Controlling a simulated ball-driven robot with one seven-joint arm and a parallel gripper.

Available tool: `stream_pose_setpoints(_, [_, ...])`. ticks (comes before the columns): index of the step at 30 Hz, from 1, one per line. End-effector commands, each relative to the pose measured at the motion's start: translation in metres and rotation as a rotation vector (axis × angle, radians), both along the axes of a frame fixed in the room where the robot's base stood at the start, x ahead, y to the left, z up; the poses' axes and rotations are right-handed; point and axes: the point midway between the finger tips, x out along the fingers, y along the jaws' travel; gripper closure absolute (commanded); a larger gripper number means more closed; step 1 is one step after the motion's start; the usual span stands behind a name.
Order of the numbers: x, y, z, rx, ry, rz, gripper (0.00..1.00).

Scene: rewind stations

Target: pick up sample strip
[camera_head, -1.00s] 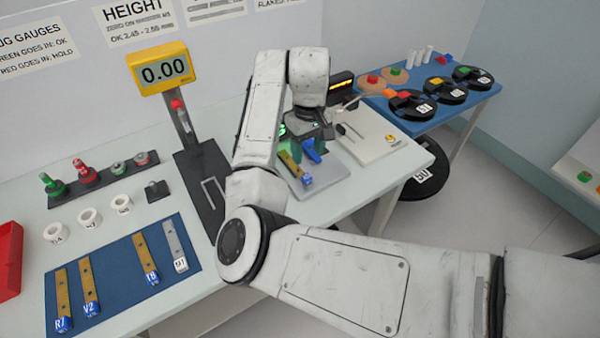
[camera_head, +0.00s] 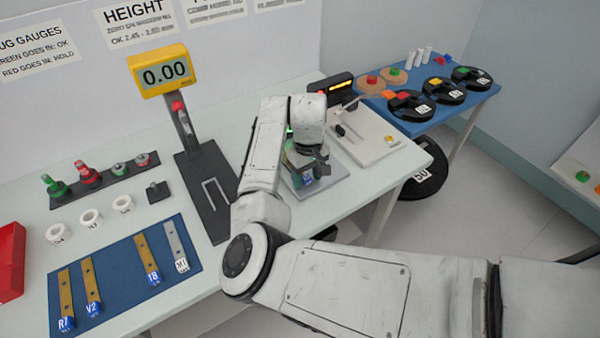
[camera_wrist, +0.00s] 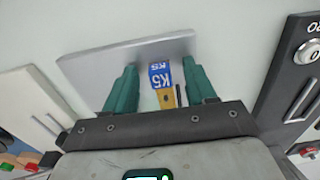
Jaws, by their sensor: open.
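The sample strip (camera_wrist: 166,98), a gold strip with a blue end label reading K5, lies on a grey plate (camera_wrist: 85,68) in the wrist view. My gripper (camera_wrist: 160,72) has its two green fingers apart, one on each side of the strip. The strip's other end is hidden behind the gripper body. In the head view my gripper (camera_head: 306,166) is low over the grey plate (camera_head: 332,187), and only a bit of blue shows under it. I cannot tell whether either finger touches the strip.
A height gauge (camera_head: 163,72) reading 0.00 stands left of my arm. Several other strips lie on a blue mat (camera_head: 112,280) at the front left. A cream device (camera_head: 368,140) stands close right of the plate. A blue table (camera_head: 470,105) with reels is beyond.

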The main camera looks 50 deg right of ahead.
Motion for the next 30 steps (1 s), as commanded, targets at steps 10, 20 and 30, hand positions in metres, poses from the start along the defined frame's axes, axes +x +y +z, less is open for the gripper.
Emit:
stream_pose_setpoints(10, [0.0,-0.0001,0.0004,0.0,0.0,0.0,0.76])
stream_pose_setpoints(20, [0.0001,-0.0001,0.0006,0.0,0.0,0.0,1.0])
stream_pose_setpoints(30, [0.0004,-0.0005,0.006,-0.001,-0.001,0.0,1.0])
